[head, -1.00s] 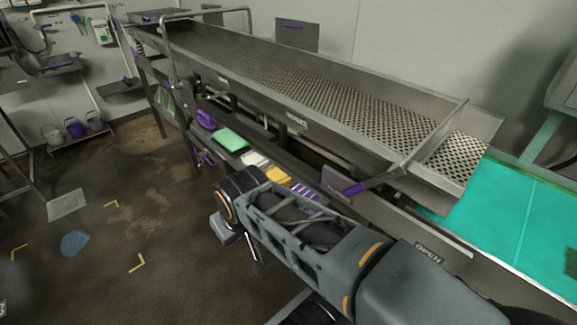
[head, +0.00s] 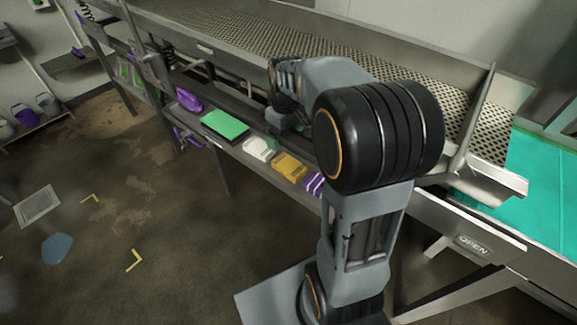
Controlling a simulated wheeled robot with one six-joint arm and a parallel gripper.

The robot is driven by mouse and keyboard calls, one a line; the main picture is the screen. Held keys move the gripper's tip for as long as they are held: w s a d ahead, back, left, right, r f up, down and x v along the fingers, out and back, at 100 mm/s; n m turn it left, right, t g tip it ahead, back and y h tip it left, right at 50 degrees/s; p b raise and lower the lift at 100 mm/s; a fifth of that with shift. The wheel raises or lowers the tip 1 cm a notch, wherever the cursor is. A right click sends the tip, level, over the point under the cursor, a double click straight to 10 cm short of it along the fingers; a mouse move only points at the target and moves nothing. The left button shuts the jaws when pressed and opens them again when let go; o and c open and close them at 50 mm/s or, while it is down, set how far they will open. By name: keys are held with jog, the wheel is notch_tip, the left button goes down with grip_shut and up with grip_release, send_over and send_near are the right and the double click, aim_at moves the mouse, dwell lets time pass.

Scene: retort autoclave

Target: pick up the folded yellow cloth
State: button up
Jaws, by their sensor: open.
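The folded yellow cloth (head: 289,166) lies on the low shelf under the conveyor, in the head view. It sits between a folded white cloth (head: 259,149) and a purple-and-white striped item (head: 314,184). My gripper (head: 285,122) is at the far end of my arm, over the shelf just behind the white and yellow cloths. It is open and apart from the yellow cloth. Its fingers are small and dark in the picture, and my large arm joint hides the area to its right.
A green cloth on a dark tray (head: 206,129) and a purple item (head: 189,100) lie farther left on the shelf. The perforated conveyor (head: 370,75) runs above the shelf. A teal surface (head: 545,190) is at right.

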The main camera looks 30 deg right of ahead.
jog(key=w+d+f, duration=0.1)
jog(key=f, duration=0.1)
send_over(289, 164)
jog(key=shift+g, duration=0.3)
notch_tip(289, 164, down, 7)
jog(key=shift+w+a+r+p, duration=0.1)
jog(key=shift+r+p, duration=0.1)
jog(key=shift+p, duration=0.1)
jog(key=shift+f+p, duration=0.65)
jog(key=shift+f, duration=2.6)
jog(key=shift+c, duration=0.2)
jog(key=c, duration=1)
jog(key=shift+o, duration=0.2)
jog(key=shift+r, duration=0.1)
